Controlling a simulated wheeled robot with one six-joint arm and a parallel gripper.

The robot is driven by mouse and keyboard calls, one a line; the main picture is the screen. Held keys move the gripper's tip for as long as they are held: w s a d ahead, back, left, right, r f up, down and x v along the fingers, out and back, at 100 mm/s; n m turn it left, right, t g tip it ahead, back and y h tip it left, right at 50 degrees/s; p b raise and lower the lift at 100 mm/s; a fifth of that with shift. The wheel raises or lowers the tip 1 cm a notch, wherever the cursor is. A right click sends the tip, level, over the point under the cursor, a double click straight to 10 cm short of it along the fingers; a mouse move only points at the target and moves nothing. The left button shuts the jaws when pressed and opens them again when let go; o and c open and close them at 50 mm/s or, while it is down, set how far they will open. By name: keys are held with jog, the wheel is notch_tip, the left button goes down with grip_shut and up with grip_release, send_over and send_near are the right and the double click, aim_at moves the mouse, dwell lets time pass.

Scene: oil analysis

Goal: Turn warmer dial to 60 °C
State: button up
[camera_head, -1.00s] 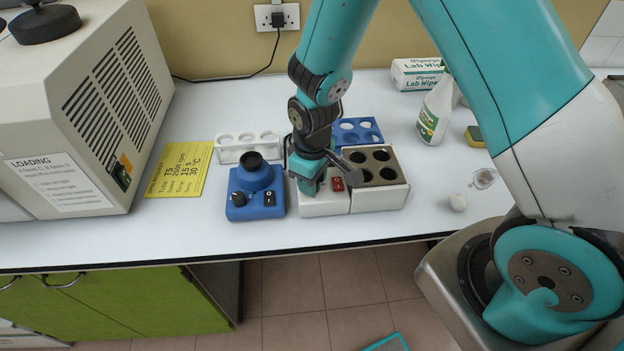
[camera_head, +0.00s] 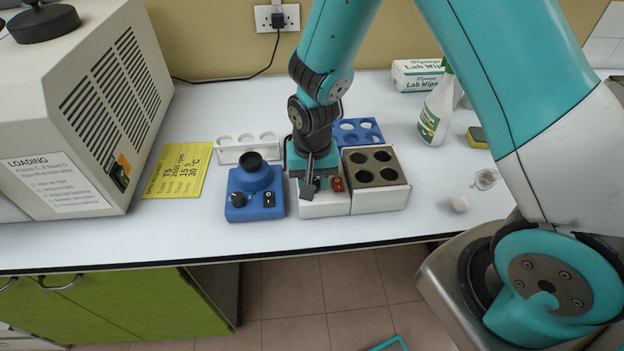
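The warmer (camera_head: 381,200) is a white block with a dark top plate (camera_head: 371,158) holding several round wells. Its white control section (camera_head: 325,209) on the left carries a red switch (camera_head: 337,184). My gripper (camera_head: 309,188) points down over this control section, left of the red switch. The dial is not visible; my gripper and wrist cover that area. I cannot tell whether the fingers are open or shut, or whether they touch the dial.
A blue vortex mixer (camera_head: 256,190) stands close left of the warmer. Behind are a white rack (camera_head: 233,155) and a blue rack (camera_head: 372,132). A yellow note (camera_head: 178,171) lies left. A spray bottle (camera_head: 436,110), wipes box (camera_head: 416,75) and small white ball (camera_head: 459,204) are right.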

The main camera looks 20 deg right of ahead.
jog(key=shift+m, duration=1.4)
jog(key=o, duration=0.9)
jog(key=shift+o, duration=0.2)
notch_tip(320, 180, up, 18)
jog(key=b, duration=0.1)
jog(key=shift+f+b, duration=0.25)
jog(key=shift+b, duration=0.15)
